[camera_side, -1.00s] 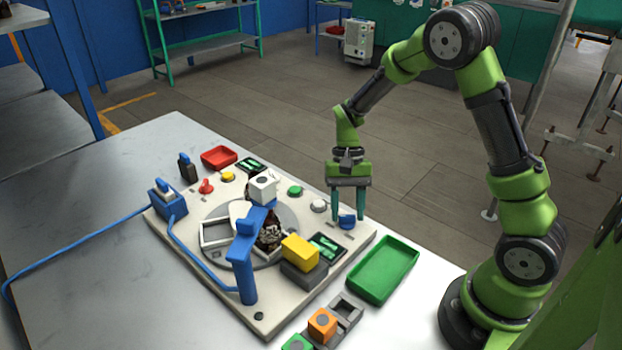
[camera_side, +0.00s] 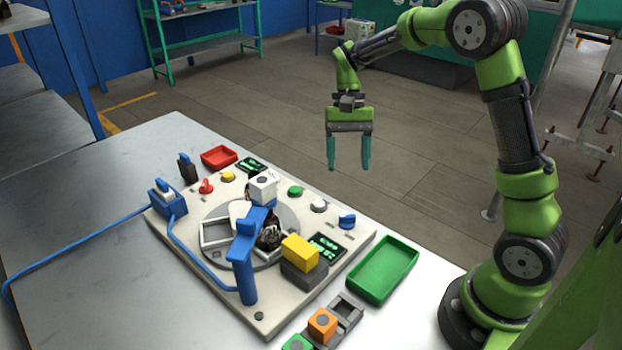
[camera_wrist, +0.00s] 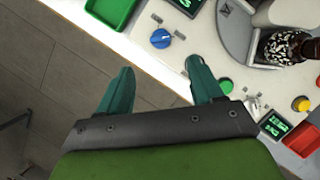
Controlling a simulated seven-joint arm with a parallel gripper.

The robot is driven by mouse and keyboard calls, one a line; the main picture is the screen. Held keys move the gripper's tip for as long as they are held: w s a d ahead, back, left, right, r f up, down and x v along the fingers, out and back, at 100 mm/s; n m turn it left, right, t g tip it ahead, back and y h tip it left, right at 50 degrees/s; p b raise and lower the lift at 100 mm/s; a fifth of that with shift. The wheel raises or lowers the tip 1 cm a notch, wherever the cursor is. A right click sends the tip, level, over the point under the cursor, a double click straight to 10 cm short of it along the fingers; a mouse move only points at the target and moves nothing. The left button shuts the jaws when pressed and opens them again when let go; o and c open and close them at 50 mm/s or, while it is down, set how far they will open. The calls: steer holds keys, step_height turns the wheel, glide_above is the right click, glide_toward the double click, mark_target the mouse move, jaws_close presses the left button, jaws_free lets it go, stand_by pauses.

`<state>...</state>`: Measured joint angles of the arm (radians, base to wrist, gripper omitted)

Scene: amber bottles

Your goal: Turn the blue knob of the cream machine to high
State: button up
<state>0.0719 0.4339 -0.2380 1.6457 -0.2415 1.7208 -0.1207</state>
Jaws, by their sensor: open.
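The cream machine (camera_side: 290,312) lies flat on the grey table. Its blue knob (camera_side: 347,221) sits at the right corner, next to a small dark display with green marks (camera_side: 325,246). In the wrist view the blue knob (camera_wrist: 161,38) shows uncovered, with a pale pointer mark on it. I cannot read its scale. My gripper (camera_side: 348,167) is open and empty, raised well above the machine and clear of the knob. Its two teal fingers also show in the wrist view (camera_wrist: 163,82), apart, with nothing between them.
A green tray (camera_side: 384,270) lies beside the machine near the knob. A yellow block (camera_side: 300,250), a white block (camera_side: 262,188), a blue handled post (camera_side: 243,260) and a dark bottle (camera_side: 270,236) stand on the machine. A red tray (camera_side: 219,157) is at the far end.

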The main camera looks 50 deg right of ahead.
steer(key=v, duration=0.5)
steer(key=shift+w+r, duration=0.1)
steer(key=shift+r, duration=0.15)
steer(key=s+a+r+n+t, duration=0.2)
steer(key=s+a+t, duration=0.3)
steer(key=s, duration=0.2)
steer(key=s+a+r+n+t+h, duration=0.1)
steer(key=s+a+r+n+t, duration=0.1)
steer(key=s+a+t, duration=0.3)
steer(key=s+n, duration=0.1)
steer(key=s, duration=0.2)
steer(key=shift+r, duration=0.3)
